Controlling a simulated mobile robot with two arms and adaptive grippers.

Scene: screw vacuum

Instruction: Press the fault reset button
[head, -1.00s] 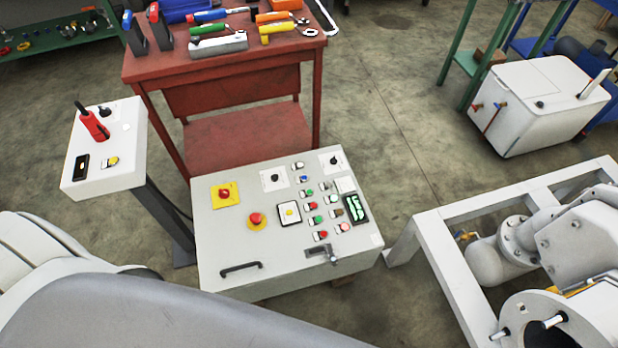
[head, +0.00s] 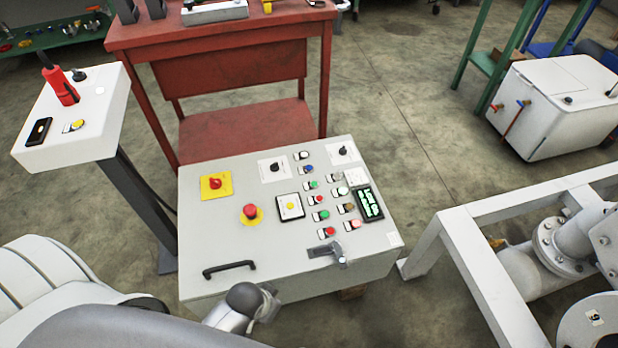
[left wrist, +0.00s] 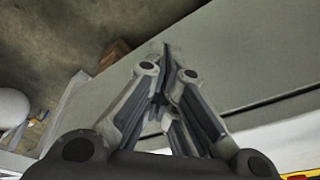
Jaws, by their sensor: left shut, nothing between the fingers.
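The grey control panel (head: 225,240) is in the middle of the head view, its sloped face towards me. It carries a red knob on a yellow square (head: 215,184), a red mushroom button on a yellow ring (head: 250,212), a yellow button on a framed plate (head: 290,206), and rows of small green, red, blue and white buttons (head: 320,215). The labels are too small to read, so I cannot tell which is fault reset. My left gripper (left wrist: 165,55) is shut and empty in the left wrist view, over a grey surface. My right gripper is not in view.
A lit display (head: 369,204), a latch (head: 335,251) and a black handle (head: 229,269) are on the panel. A white pedestal box (head: 95,110) stands left, a red bench (head: 230,73) behind, and a white frame (head: 480,275) right.

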